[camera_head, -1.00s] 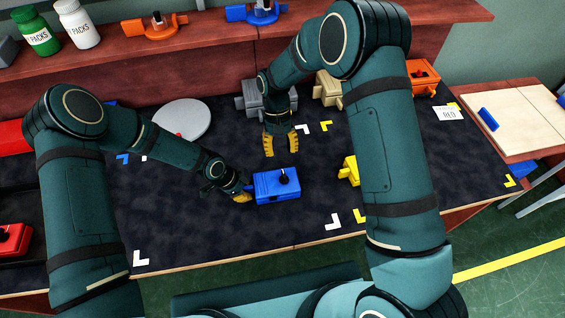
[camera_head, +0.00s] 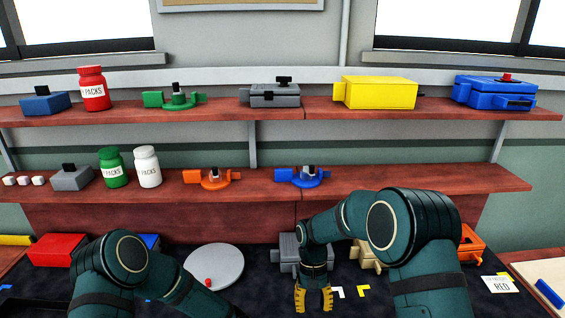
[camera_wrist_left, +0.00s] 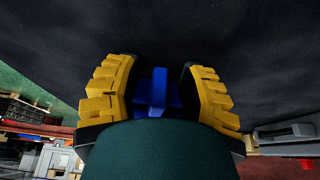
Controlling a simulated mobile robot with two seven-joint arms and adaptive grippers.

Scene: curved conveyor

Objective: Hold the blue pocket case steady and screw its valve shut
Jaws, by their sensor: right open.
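The blue pocket case with its black knob is out of the head view now. In the left wrist view a blue piece (camera_wrist_left: 158,95), seemingly part of that case, shows between the fingers of my left gripper (camera_wrist_left: 160,82). Those yellow fingers stand apart on either side of it, and I see no clear contact. The knob does not show there. My right gripper (camera_head: 313,298) is open and empty, pointing down over the dark mat in front of the grey case (camera_head: 290,248). My left gripper is below the head view.
Two shelves (camera_head: 420,181) hold bottles, boxes and valve pieces, including an orange one (camera_head: 212,178) and a blue one (camera_head: 302,177). A grey disc (camera_head: 214,265), a red box (camera_head: 58,249) and an orange case (camera_head: 471,243) stand on the table. A label (camera_head: 500,283) lies at right.

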